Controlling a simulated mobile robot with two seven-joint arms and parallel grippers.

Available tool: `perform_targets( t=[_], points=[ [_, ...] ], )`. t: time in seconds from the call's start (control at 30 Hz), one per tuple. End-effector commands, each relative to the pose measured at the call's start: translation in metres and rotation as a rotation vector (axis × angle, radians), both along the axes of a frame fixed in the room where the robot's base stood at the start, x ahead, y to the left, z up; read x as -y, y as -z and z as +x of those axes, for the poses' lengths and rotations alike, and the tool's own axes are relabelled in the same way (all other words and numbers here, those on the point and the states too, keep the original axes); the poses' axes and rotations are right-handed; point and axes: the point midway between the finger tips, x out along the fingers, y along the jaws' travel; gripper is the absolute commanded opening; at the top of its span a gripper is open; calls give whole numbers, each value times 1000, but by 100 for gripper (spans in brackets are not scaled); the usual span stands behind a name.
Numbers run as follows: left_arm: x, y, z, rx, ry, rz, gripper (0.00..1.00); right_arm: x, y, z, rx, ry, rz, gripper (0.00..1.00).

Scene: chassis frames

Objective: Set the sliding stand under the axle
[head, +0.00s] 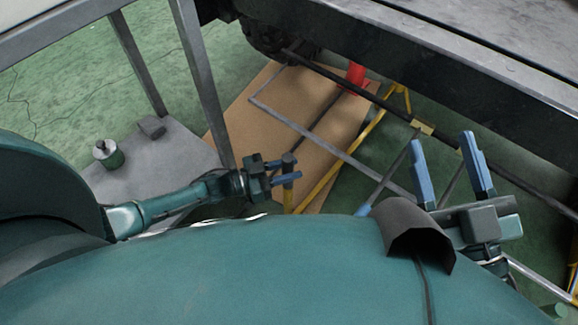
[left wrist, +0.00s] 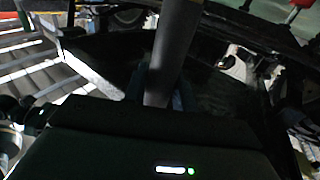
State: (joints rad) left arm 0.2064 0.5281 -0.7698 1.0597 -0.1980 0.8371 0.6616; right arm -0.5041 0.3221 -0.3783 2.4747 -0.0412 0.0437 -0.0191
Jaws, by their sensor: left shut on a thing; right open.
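My left gripper (head: 282,171) is shut on a dark upright post (head: 289,160), with its blue fingers on either side. The post also shows as a thick grey bar in the left wrist view (left wrist: 177,50); its foot is hidden there by my gripper. I cannot tell for sure that this post belongs to the sliding stand. A long dark bar (head: 385,103), perhaps the axle, runs from near the wheel (head: 262,35) toward the lower right. My right gripper (head: 449,167) is open and empty, right of the left one.
A brown board (head: 262,125) lies on the green floor below a grey rod frame (head: 310,134). A red object (head: 355,77) and a yellow stand (head: 401,96) are near the bar. A green can (head: 108,154) and a grey block (head: 151,127) stand on a grey surface at left.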

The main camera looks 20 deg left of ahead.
Motion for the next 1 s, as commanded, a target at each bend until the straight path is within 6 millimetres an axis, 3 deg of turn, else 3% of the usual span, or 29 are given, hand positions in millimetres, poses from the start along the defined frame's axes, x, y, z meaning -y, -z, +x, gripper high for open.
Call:
perform_targets(
  t=[0.27,0.3,0.53,0.83,1.0],
  points=[
    [1,-1,7,0,-14,3,0,0,4,-2,-13,-2,0,50],
    [1,-2,7,1,-14,2,29,0,5,-2,-14,-2,0,50],
    [1,-1,6,0,-12,3,47,-1,4,-2,-13,-2,-1,50],
    [-3,-1,2,-1,-9,4,47,-1,0,-1,-6,-3,-1,50],
    [-24,-2,-14,-4,-11,7,47,-1,-3,-1,-32,-3,-1,50]
  ],
)
